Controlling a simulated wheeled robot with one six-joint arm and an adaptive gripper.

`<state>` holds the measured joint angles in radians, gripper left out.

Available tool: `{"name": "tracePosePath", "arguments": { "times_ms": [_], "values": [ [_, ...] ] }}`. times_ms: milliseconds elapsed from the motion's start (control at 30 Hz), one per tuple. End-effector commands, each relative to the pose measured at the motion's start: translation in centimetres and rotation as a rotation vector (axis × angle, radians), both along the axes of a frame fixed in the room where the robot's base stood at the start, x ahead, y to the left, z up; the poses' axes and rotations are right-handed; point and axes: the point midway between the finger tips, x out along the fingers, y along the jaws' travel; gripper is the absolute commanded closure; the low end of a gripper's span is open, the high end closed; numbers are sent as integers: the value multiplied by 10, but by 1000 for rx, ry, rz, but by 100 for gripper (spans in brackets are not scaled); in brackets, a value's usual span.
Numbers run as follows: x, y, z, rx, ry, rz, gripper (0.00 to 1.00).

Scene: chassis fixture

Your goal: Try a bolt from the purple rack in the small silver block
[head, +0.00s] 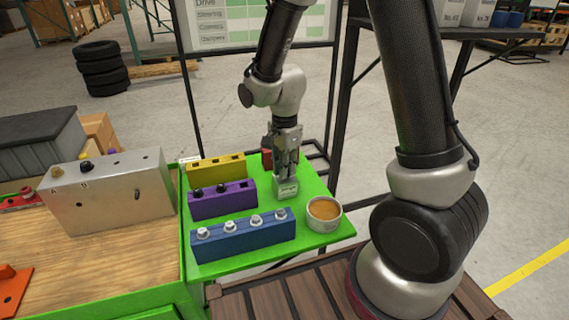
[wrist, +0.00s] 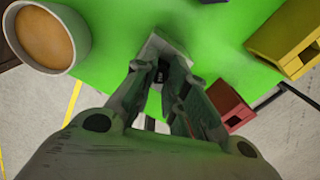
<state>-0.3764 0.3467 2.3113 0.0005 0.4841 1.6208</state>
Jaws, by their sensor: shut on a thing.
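The purple rack (head: 222,203) stands on the green table between the yellow and blue racks. Two dark bolt heads show in it, and its right-hand hole looks empty. The small silver block (head: 286,189) is on the table right of the purple rack; it also shows in the wrist view (wrist: 152,48). My gripper (head: 286,173) is directly over the block, pointing down. In the wrist view its fingers (wrist: 160,82) are closed around a small dark bolt (wrist: 162,73) at the block. The fingers hide most of the bolt, so I cannot tell how far it sits in the block.
A cup of orange-brown content (head: 323,212) stands close right of the block. The blue rack (head: 243,241) with several silver bolts is in front, the yellow rack (head: 215,172) behind. A red object (wrist: 229,104) is behind my gripper. A large silver box (head: 110,200) is left.

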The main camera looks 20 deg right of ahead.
Motion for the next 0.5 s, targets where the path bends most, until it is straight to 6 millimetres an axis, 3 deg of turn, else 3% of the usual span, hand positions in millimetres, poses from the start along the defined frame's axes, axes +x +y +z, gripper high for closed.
{"name": "tracePosePath", "arguments": {
  "times_ms": [400, 433, 500],
  "values": [
    [0, 0, -4, 0, -1, 0, 100],
    [0, 0, -4, 0, -1, 0, 84],
    [0, 0, -4, 0, -1, 0, 71]
  ]
}}
